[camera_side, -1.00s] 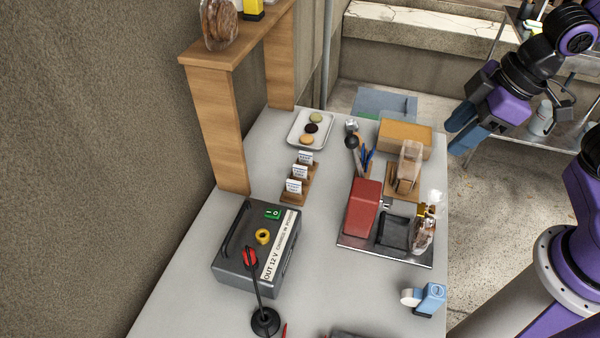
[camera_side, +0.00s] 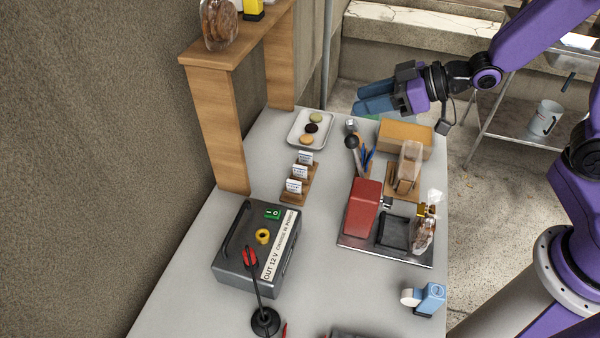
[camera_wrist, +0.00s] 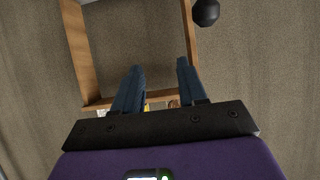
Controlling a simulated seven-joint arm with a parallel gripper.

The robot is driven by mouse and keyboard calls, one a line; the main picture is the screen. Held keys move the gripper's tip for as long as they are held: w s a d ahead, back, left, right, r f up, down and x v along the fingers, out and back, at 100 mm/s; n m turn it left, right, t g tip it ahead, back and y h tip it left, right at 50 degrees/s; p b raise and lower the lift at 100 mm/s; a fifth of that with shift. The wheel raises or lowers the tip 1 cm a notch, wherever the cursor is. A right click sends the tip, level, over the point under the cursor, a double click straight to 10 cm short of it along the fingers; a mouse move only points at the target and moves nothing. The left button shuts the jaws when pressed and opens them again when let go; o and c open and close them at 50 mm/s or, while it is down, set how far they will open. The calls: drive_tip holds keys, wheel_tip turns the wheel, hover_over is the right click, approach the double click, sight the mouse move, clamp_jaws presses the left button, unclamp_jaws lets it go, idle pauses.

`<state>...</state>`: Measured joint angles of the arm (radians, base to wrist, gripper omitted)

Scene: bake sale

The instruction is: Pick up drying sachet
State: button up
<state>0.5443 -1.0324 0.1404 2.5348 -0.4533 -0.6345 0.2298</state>
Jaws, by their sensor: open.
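My gripper (camera_side: 372,98) is open and empty. It is in the air near the far end of the table, its blue fingers pointing left. In the wrist view its two fingers (camera_wrist: 160,66) stand apart with nothing between them. Small white packets with dark print, which may be drying sachets, stand in a row on a wooden rack: a near one (camera_side: 294,187), a middle one (camera_side: 299,172) and a far one (camera_side: 305,158). Their print is too small to read. My gripper is well behind and above them, to the right.
A white tray (camera_side: 294,139) of macarons lies behind the rack. A wooden shelf (camera_side: 216,125) stands at the left. A grey case (camera_side: 228,268) and a microphone (camera_side: 265,321) are in front. A pen holder, a red machine (camera_side: 363,207) and a cardboard box (camera_side: 406,135) stand right.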

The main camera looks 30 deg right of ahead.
approach(302, 167)
drive_tip(key=x, duration=1.2)
drive_tip(key=shift+w+a, duration=0.1)
drive_tip(key=shift+w, duration=0.05)
idle(0.5)
clamp_jaws()
